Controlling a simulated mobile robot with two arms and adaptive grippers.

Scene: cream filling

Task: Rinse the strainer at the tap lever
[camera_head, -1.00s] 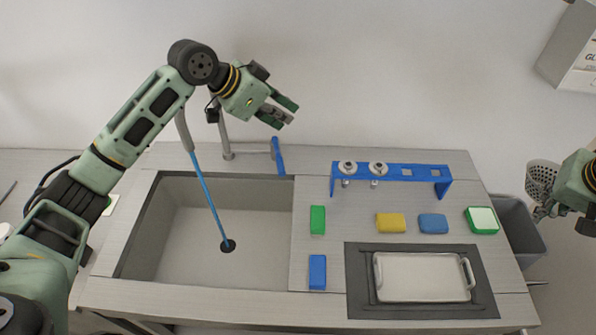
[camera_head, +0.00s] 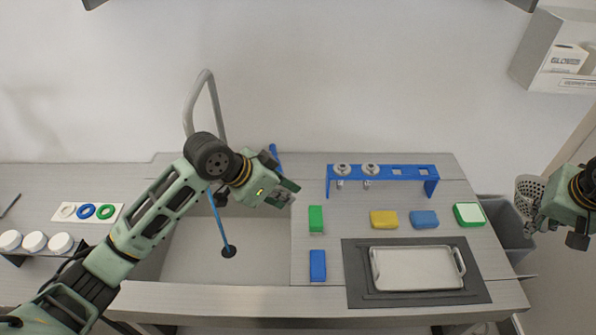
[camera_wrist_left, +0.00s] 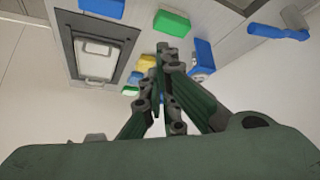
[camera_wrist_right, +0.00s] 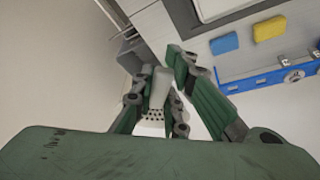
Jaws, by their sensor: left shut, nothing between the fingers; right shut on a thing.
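The strainer (camera_head: 527,193) is a grey perforated cup at the far right. My right gripper (camera_head: 536,222) is shut on its handle, beside the table's right end. The strainer's holes also show in the right wrist view (camera_wrist_right: 154,121). The blue tap lever (camera_head: 274,152) stands at the sink's back right corner; it also shows in the left wrist view (camera_wrist_left: 278,33). My left gripper (camera_head: 286,191) is shut and empty, just in front of the lever in the picture. A blue water stream (camera_head: 222,222) runs from the grey tap (camera_head: 205,88) into the sink (camera_head: 195,262), partly hidden by my left arm.
A grey bin (camera_head: 497,205) stands beside the table's right end, near the strainer. A blue rack (camera_head: 408,172), green, yellow and blue blocks, and a tray (camera_head: 417,268) lie right of the sink. A card with coloured rings (camera_head: 87,211) lies at the left.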

